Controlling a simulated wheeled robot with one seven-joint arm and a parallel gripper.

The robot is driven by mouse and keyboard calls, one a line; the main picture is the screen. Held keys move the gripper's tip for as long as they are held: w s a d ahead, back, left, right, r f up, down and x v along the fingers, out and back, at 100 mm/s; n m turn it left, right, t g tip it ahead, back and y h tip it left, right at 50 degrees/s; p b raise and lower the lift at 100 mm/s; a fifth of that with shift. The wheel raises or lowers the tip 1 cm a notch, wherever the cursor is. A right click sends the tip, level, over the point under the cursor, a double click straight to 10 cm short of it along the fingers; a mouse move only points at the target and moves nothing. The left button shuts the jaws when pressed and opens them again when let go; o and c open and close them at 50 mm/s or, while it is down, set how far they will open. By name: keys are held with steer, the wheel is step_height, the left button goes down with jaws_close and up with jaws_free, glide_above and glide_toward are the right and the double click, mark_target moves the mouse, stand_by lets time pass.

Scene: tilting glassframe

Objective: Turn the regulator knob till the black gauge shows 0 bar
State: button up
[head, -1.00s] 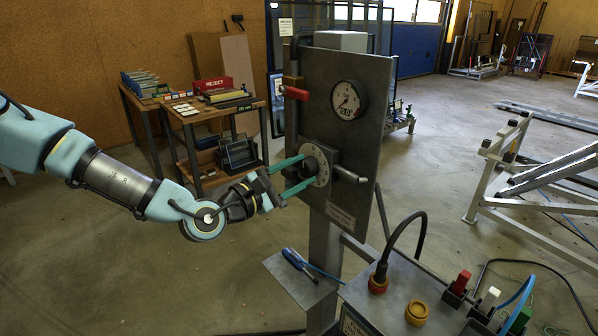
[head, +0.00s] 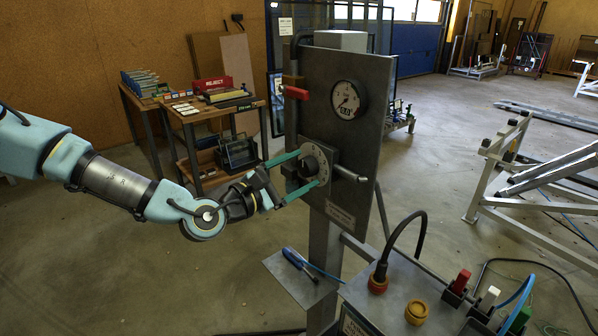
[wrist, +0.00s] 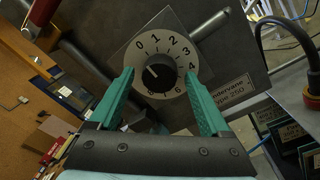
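The regulator knob (wrist: 161,76) is dark and round, with a short white pointer line aimed to the upper left in the wrist view. A pale numbered dial (wrist: 157,43) surrounds it, with its 0 at the upper left. The knob also shows on the grey panel in the head view (head: 313,163). My gripper (wrist: 160,76) has its two teal fingers spread on either side of the knob, with visible room between them and it. The gauge (head: 348,99), white-faced with a black rim, is above the knob; its needle is too small to read.
A red-handled lever (head: 296,93) is left of the gauge. A grey bar (head: 350,174) sticks out right of the knob. A small shelf with a blue screwdriver (head: 299,262) and a control box (head: 393,306) with a black cable are below.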

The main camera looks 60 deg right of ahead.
steer(key=b+v, duration=0.3)
steer(key=v, duration=0.7)
steer(key=shift+w+a, duration=0.15)
steer(key=shift+a, duration=0.25)
steer(key=w+a+f+m+t+y, duration=0.1)
steer(key=w+a+f+m+y, duration=0.35)
steer(key=f, duration=0.55)
steer(key=w+a+f+m+t+y, duration=0.1)
steer(key=w+a+f+t+y, duration=0.15)
steer(key=w+a, duration=0.35)
steer(key=w+a+f+m+t+y, duration=0.1)
steer(key=w+a+f+y, duration=0.3)
steer(key=a, duration=0.4)
steer(key=w+a+r+m+t+y, duration=0.1)
steer(key=w+a+r+y, duration=0.15)
steer(key=a, duration=0.45)
steer(key=w+a+r+t+y, duration=0.1)
steer(key=w+a+y, duration=0.15)
steer(key=a, duration=0.55)
steer(key=s+a+r+y, duration=0.1)
steer(key=a+r, duration=0.8)
steer(key=a, duration=0.3)
steer(key=shift+a+y, duration=0.3)
steer(key=shift+a, duration=0.05)
